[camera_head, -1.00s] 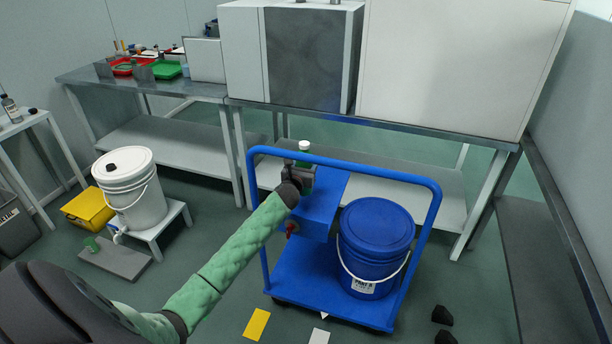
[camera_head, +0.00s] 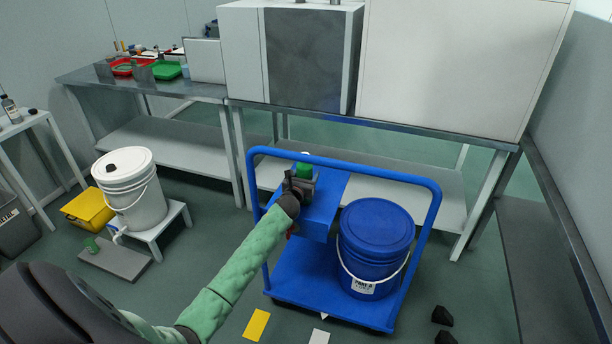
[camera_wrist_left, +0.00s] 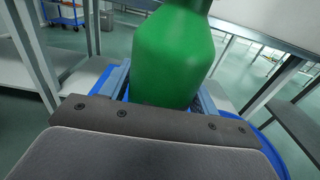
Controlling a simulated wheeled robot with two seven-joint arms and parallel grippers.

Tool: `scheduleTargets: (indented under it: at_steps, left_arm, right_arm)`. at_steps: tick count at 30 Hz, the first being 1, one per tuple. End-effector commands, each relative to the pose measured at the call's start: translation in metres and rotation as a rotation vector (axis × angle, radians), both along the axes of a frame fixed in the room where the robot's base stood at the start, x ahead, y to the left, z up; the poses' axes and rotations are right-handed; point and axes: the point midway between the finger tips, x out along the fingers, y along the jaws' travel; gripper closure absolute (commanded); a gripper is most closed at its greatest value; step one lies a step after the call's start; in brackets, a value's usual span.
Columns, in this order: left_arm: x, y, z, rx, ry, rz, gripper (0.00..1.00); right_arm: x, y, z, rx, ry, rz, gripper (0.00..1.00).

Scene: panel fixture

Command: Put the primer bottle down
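The primer bottle is green with a white cap. In the head view the bottle (camera_head: 304,171) is upright in my left gripper (camera_head: 300,186), over the blue box-like platform (camera_head: 326,190) of the trolley. In the left wrist view the green bottle (camera_wrist_left: 172,58) fills the space between the fingers (camera_wrist_left: 160,98), which are shut on it. Its base is hidden, so I cannot tell whether it touches the platform. Two dark tips at the lower right of the head view appear to be my right gripper (camera_head: 442,326), apart with nothing visible between them.
A blue lidded bucket (camera_head: 375,245) stands on the trolley, right of the platform. A white bucket (camera_head: 130,190) stands on a stool at left. A long metal bench (camera_head: 440,135) runs behind. A yellow card (camera_head: 256,325) lies in front.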

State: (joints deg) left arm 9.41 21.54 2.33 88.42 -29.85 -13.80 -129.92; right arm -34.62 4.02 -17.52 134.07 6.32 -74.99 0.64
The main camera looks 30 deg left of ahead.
Motion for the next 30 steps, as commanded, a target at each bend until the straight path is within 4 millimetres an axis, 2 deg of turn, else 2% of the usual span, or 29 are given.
scheduleTargets:
  at_steps: [1, 2, 14, 20, 30]
  left_arm:
    - [0.000, 0.000, 0.000, 0.000, 0.000, 0.000, 0.29]
    - [0.000, 0.000, 0.000, 0.000, 0.000, 0.000, 0.25]
    - [-0.002, 0.000, 0.001, 0.000, 0.001, 0.000, 0.25]
    - [-0.027, -0.006, 0.000, 0.002, 0.001, -0.001, 0.25]
    - [-0.081, -0.019, 0.000, 0.001, 0.001, 0.000, 0.25]
  right_arm:
    - [0.000, 0.000, -0.001, -0.001, 0.002, 0.000, 0.64]
    - [0.000, 0.000, -0.002, -0.001, 0.003, 0.000, 0.64]
    - [-0.001, -0.001, 0.002, -0.004, 0.011, 0.002, 0.64]
    - [0.003, 0.000, 0.003, 0.003, -0.009, -0.001, 0.64]
    - [0.005, 0.004, -0.026, 0.007, -0.016, -0.005, 0.64]
